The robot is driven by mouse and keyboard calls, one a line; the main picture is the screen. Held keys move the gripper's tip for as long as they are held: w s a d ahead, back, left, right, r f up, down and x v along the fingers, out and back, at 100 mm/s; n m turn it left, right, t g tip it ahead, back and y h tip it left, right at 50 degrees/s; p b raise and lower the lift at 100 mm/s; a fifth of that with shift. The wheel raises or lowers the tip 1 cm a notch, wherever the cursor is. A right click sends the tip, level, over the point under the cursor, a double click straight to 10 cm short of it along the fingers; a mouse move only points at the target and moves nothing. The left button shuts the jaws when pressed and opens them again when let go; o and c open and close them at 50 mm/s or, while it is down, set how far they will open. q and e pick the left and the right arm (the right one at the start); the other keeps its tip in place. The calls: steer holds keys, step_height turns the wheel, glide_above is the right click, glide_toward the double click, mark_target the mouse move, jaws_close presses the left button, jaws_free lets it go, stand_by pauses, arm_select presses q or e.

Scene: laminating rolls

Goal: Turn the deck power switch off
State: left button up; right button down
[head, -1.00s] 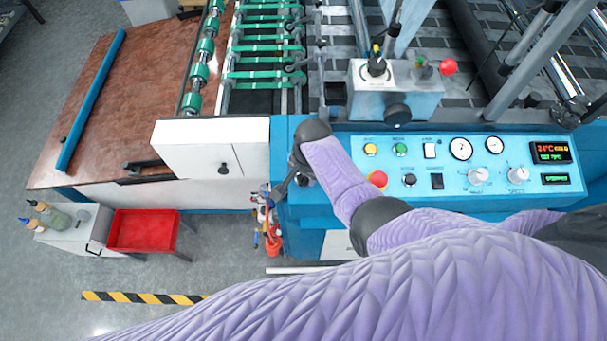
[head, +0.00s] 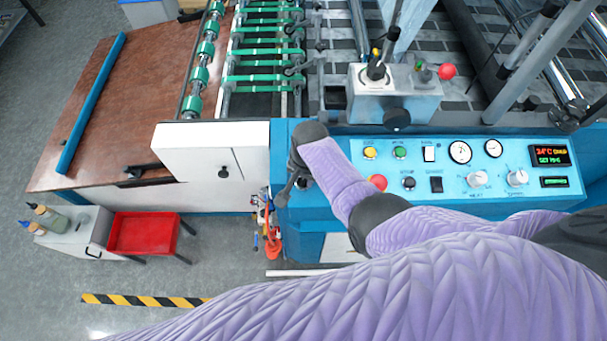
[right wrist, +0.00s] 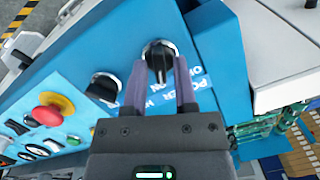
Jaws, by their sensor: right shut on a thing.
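The deck power switch is a black rotary knob (right wrist: 160,50) on a silver collar, on the blue side face of the machine with white "POWER" lettering beside it. My right gripper (right wrist: 161,74) is shut on this knob, one finger on each side of it, in the right wrist view. In the head view my right gripper (head: 286,192) is at the left end of the blue control panel (head: 340,143), and the knob is hidden there. My left gripper is not in view.
A second black knob (right wrist: 103,88) and a red mushroom button (right wrist: 52,110) sit close to the gripper. The panel also carries gauges, buttons and displays. A red tray (head: 143,233) stands on the floor side at the left, with open floor in front.

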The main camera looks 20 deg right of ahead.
steer(key=n, duration=0.5)
steer(key=shift+w+a+g+h+p, duration=0.1)
steer(key=shift+g+h+p, duration=0.2)
steer(key=shift+h, duration=0.1)
steer(key=n+h, duration=0.1)
steer(key=n, duration=0.4)
steer(key=shift+a, duration=0.1)
steer(key=c, duration=0.7)
jaws_free()
steer(key=shift+s, duration=0.2)
steer(key=shift+f, duration=0.1)
steer(key=shift+s, duration=0.1)
